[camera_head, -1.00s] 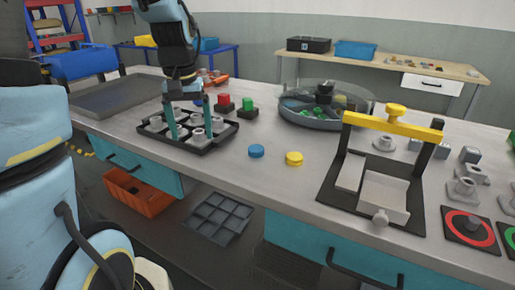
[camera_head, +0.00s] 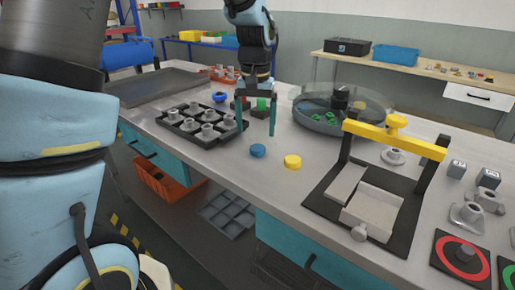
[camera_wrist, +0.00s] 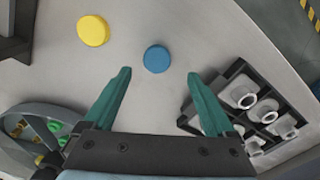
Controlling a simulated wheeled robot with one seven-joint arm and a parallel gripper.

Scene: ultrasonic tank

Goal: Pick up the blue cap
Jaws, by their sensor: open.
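The blue cap (camera_head: 257,151) lies flat on the grey workbench, left of a yellow cap (camera_head: 292,162). In the wrist view the blue cap (camera_wrist: 157,59) lies beyond my fingertips, roughly midway between them, and the yellow cap (camera_wrist: 93,30) is to its upper left. My gripper (camera_head: 257,132) points down over the bench, behind the blue cap in the head view. In the wrist view my gripper (camera_wrist: 160,75) is open with nothing between its two teal fingers. Neither finger touches the cap.
A black tray (camera_head: 165,121) with several grey fittings stands to the left. A round clear-walled tank (camera_head: 310,122) stands behind to the right. A black fixture with a yellow crossbar (camera_head: 420,145) stands at the right. The bench around the caps is clear.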

